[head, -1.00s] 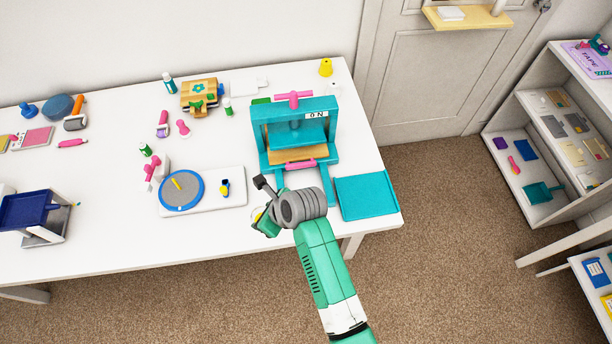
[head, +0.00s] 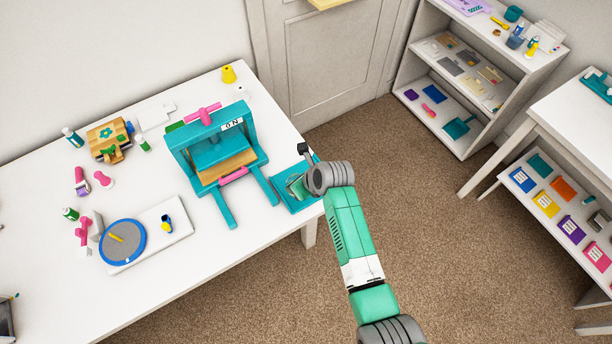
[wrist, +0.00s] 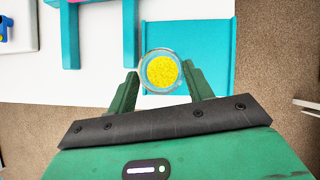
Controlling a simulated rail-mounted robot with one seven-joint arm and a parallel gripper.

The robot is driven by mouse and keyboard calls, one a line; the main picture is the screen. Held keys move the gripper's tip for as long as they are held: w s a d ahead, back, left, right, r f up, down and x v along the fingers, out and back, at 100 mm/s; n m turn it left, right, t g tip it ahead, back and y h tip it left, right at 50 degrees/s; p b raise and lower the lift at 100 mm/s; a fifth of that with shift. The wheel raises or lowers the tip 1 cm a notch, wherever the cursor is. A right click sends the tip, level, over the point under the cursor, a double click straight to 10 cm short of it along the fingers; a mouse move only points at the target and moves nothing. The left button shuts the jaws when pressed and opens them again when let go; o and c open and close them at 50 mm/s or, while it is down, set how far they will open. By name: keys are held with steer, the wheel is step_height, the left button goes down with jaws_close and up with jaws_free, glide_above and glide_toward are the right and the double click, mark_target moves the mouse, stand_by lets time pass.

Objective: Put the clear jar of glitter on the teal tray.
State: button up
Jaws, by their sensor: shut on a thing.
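The clear jar (wrist: 161,72) with yellow glitter shows from above in the wrist view. My gripper (wrist: 160,76) is shut on it, with one green finger on each side. The teal tray (wrist: 212,40) lies below and beyond the jar, and the jar overlaps the tray's left part in this view. In the head view the teal tray (head: 281,181) sits at the table's right end, and my gripper (head: 298,186) is over it. The jar is hard to make out there behind my wrist. I cannot tell how high it is above the tray.
The teal press (head: 215,150) stands just left of the tray, with its legs reaching toward the front edge. A white board with a blue round turntable (head: 135,246) lies further left. The table's front edge is close to the tray. Shelves (head: 470,80) stand at the right.

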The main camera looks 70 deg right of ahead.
steer(key=d+f, duration=0.1)
steer(key=d+f+b, duration=0.1)
steer(key=d, duration=0.1)
steer(key=d+f+b, duration=0.1)
steer(key=d, duration=0.1)
steer(key=shift+d+f, duration=0.15)
steer(key=shift+f, duration=0.4)
steer(key=shift+w, duration=0.1)
steer(key=o, duration=1.1)
